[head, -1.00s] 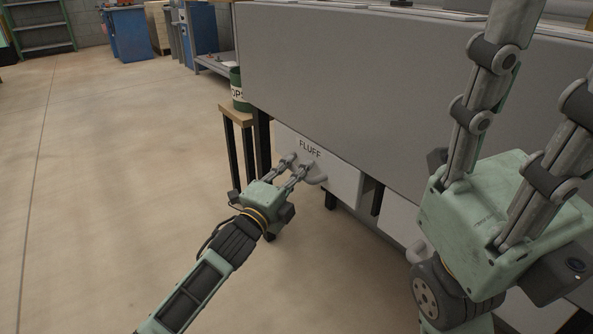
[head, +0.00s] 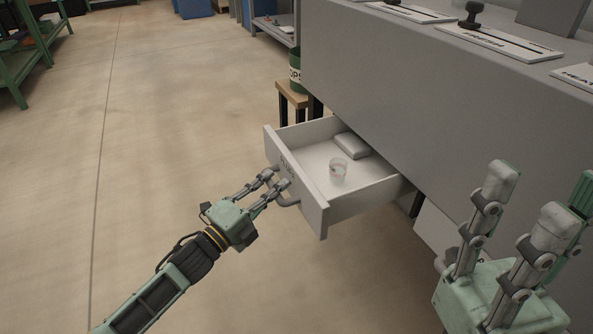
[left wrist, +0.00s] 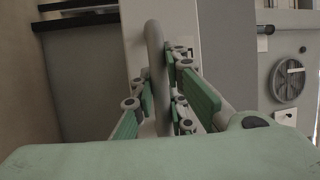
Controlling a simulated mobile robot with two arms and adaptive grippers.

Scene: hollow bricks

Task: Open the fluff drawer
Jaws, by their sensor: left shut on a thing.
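The fluff drawer (head: 318,212) is pulled well out from under the grey machine, its white inside open to view from above. Inside lie a small clear cup (head: 338,171) and a flat white block (head: 352,145) near the back. My left gripper (head: 277,189) is shut on the drawer's grey handle (head: 289,201). The handle (left wrist: 155,50) also stands between my left fingers (left wrist: 160,100) in the left wrist view. My right gripper (head: 520,205) is at the lower right in the head view, its fingers spread apart and nothing between them.
The big grey machine (head: 430,110) stands above the drawer, with sliders (head: 485,38) on top. A stool (head: 293,96) with a green can (head: 295,65) stands beside it. A green shelf (head: 25,55) is at the far left. The floor (head: 150,130) at left is clear.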

